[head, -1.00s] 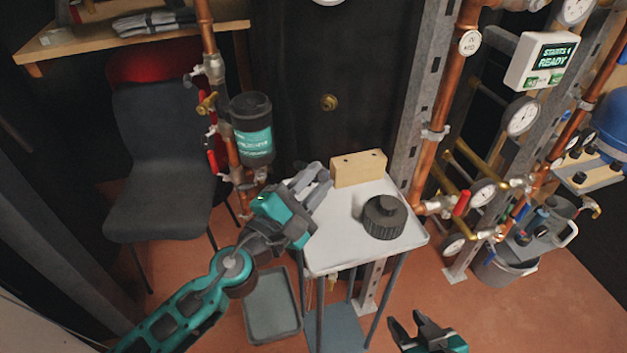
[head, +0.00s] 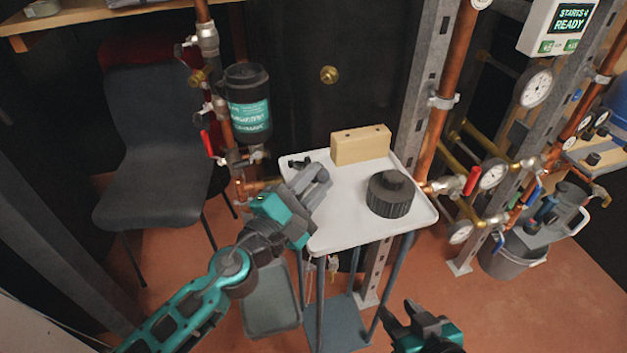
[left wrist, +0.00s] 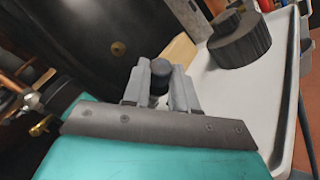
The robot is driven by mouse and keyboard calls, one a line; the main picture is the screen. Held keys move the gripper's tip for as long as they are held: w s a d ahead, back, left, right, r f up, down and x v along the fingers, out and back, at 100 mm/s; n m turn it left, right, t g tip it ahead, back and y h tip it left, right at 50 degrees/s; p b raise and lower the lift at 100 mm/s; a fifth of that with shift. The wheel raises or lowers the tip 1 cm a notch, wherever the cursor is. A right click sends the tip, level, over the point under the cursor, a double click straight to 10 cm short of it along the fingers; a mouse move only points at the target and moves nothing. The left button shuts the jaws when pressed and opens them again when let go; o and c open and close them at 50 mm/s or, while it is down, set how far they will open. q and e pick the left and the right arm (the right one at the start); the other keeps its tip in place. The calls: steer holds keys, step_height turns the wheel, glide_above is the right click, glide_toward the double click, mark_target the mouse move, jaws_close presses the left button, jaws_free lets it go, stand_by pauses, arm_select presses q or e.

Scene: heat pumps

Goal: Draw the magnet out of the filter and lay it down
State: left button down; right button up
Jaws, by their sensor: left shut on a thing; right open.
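The filter (head: 248,103) is a black canister with a teal label, upright on the copper pipe at the left in the head view. My left gripper (head: 318,180) is over the left part of the white tray table (head: 340,228), right of and below the filter in the picture. It is shut on a dark round-ended thing (left wrist: 160,76), apparently the magnet, seen between its fingers in the left wrist view. Most of that thing is hidden by the fingers. My right gripper (head: 408,318) is open and empty, low in front of the table.
A black ribbed cap (head: 390,194) stands on the table's right part, and a wooden block (head: 361,145) at its back edge. Pipes with valves and gauges (head: 494,173) are to the right. A dark chair (head: 155,150) is at left. The table's middle is bare.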

arm_select(q)
steer(key=shift+r, duration=0.1)
steer(key=c, duration=0.8)
jaws_free()
arm_select(e)
steer(key=shift+s+d+f, duration=0.1)
arm_select(q)
step_height(320, 180, up, 11)
steer(key=p, duration=1.1)
arm_select(e)
step_height(320, 180, up, 7)
steer(key=s+d+h, duration=0.1)
steer(key=d, duration=0.2)
steer(key=shift+s, duration=0.2)
steer(key=shift+f, duration=0.1)
